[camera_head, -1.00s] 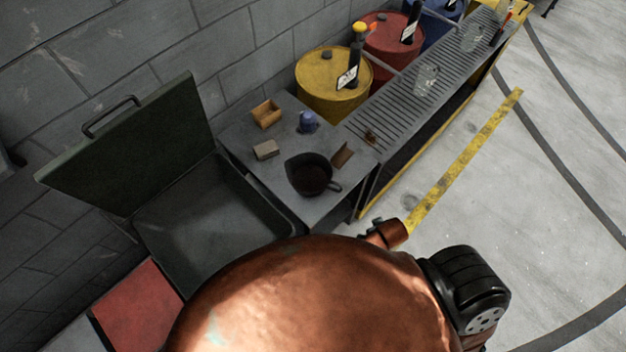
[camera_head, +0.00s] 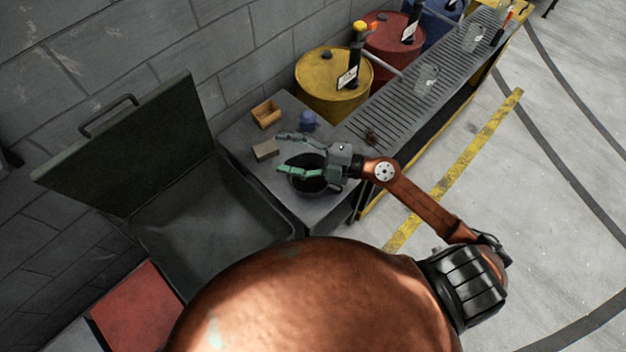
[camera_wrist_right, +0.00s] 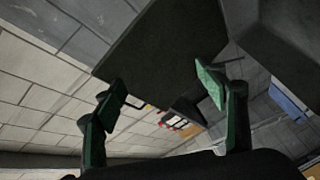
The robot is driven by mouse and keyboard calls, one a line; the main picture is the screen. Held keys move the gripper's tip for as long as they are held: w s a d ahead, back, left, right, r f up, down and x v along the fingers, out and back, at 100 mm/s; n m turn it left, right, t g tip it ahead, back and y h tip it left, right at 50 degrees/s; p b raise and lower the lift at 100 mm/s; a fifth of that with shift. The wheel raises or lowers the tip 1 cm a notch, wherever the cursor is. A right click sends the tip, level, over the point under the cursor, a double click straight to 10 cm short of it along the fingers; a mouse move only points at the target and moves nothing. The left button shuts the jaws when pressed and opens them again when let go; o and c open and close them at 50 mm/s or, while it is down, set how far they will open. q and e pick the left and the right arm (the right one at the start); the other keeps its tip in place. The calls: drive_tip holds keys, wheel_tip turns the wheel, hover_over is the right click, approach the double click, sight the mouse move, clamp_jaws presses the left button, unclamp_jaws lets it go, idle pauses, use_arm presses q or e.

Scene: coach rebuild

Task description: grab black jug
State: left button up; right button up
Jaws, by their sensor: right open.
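The black jug (camera_head: 308,187) stands upright on the grey table top, partly covered by my right gripper in the head view. My right gripper (camera_head: 280,153) is open, with its two green-tipped fingers pointing left across the jug. One finger crosses the jug's picture and the other passes beyond it on the far side. The gripper looks to be above the jug, but I cannot tell the height gap or any contact. In the right wrist view, the open fingers (camera_wrist_right: 163,90) have nothing clear between them, and I cannot make out the jug. My left gripper is not in view.
A small wooden box (camera_head: 266,114), a grey block (camera_head: 265,150) and a blue item (camera_head: 309,121) lie near the jug. An open dark bin (camera_head: 205,225) with a raised lid (camera_head: 130,150) is at left. A yellow drum (camera_head: 318,95) stands behind.

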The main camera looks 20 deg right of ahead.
wheel_tip(320, 180, down, 6)
drive_tip(key=s+n+g+h, duration=0.2)
drive_tip(key=n+g, duration=0.1)
drive_tip(key=g, duration=0.1)
drive_tip(key=g+h, duration=0.4)
drive_tip(key=h, duration=0.5)
approach(336, 190)
drive_tip(key=shift+w+a+f, duration=0.2)
drive_tip(key=shift+a+f, duration=0.05)
drive_tip(key=shift+a, duration=0.2)
drive_tip(key=shift+w+a+f, duration=0.25)
drive_tip(key=shift+a+f, duration=0.05)
drive_tip(key=shift+a, duration=0.1)
drive_tip(key=x, duration=0.3)
drive_tip(key=b+x, duration=0.1)
drive_tip(key=x, duration=0.1)
drive_tip(key=shift+w+d+f, duration=0.15)
drive_tip(key=shift+d+f, duration=0.05)
drive_tip(key=shift+f, duration=0.15)
drive_tip(key=shift+c, duration=0.3)
drive_tip(key=shift+r, duration=0.1)
drive_tip(key=c, duration=1.6)
